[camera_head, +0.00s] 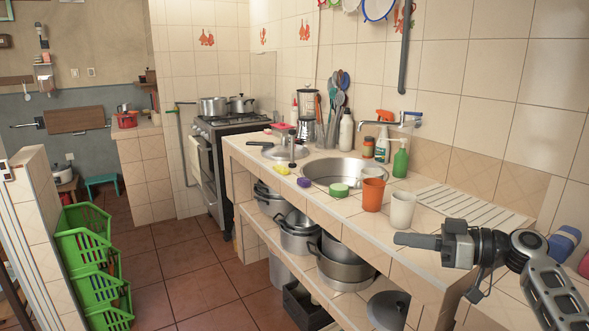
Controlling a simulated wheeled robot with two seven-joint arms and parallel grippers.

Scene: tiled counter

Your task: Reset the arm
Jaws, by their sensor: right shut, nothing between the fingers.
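My right gripper (418,241) is at the right of the head view, with its arm coming in from the lower right. Its fingers are together, point left and hold nothing. It appears over the front part of the tiled counter (345,213), just in front of a white cup (402,210) in the picture. I cannot tell the exact gap between them. My left gripper is not in view.
Pots (343,264) fill the shelf below. Green crates (84,241) stand at left. The floor (195,268) between is clear.

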